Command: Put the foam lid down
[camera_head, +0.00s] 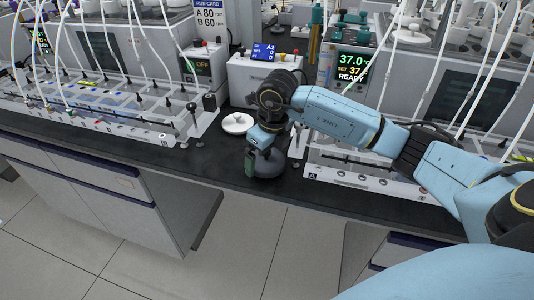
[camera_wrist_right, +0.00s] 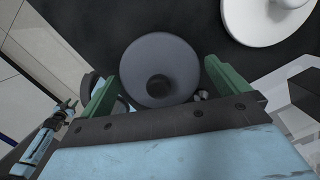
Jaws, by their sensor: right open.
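A dark grey round lid, seemingly the foam lid (camera_head: 270,170), rests on the black bench top near its front edge. The gripper hides part of the lid in the head view.
A white round lid (camera_head: 237,123) lies on the bench just behind. Racks of tubed reactors stand left (camera_head: 90,110) and right (camera_head: 365,175). A white box with a blue display (camera_head: 265,75) stands behind. The bench's front edge is close to the grey lid.

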